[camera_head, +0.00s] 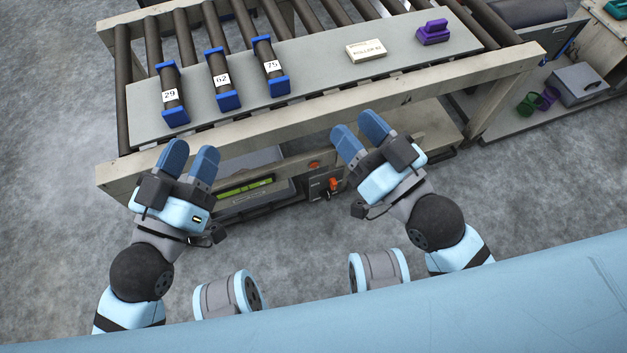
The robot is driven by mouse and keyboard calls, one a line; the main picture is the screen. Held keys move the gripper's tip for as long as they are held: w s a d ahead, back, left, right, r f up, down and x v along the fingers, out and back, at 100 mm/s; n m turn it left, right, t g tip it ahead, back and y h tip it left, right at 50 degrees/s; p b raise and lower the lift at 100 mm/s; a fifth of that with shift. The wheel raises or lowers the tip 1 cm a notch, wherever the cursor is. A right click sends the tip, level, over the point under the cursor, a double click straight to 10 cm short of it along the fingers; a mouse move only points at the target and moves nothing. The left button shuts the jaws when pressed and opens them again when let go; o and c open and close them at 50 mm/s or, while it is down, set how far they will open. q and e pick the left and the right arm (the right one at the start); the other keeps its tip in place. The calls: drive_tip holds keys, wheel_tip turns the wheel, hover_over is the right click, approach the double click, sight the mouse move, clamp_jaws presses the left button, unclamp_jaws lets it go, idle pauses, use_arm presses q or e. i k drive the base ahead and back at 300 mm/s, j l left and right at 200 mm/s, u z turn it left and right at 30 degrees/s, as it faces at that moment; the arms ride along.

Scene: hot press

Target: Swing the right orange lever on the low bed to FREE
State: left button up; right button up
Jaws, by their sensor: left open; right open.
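Under the near rail of the roller table, a low grey unit (250,205) shows in the head view. At its right end, on a dark panel, is a small orange lever (334,184). A second small orange part (314,165) sits just above and left of it. Any FREE marking is too small to read. My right gripper (359,134) is open and empty, above and to the right of the orange parts, in front of the rail. My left gripper (189,161) is open and empty, near the rail's left end. Neither gripper appears to touch the lever.
The roller table's pale rail (330,115) overhangs the low unit. On a grey plate (325,75) lie several numbered rollers (219,80), a label block (366,50) and a purple part (433,32). A grey case (577,84) stands at right. The grey floor in front is open.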

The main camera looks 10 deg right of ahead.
sight(334, 183)
drive_tip(key=l+u, duration=0.3)
drive_tip(key=l, duration=0.2)
drive_tip(key=l+u, duration=0.3)
drive_tip(key=l, duration=0.25)
drive_tip(key=l+u, duration=0.1)
drive_tip(key=l, duration=0.45)
drive_tip(key=k+l+u, duration=0.15)
drive_tip(key=l, duration=0.35)
drive_tip(key=k+l, duration=0.1)
drive_tip(key=l, duration=1.15)
drive_tip(key=k+l, duration=0.15)
drive_tip(key=l, duration=0.5)
drive_tip(key=i+l, duration=0.2)
drive_tip(key=i, duration=0.25)
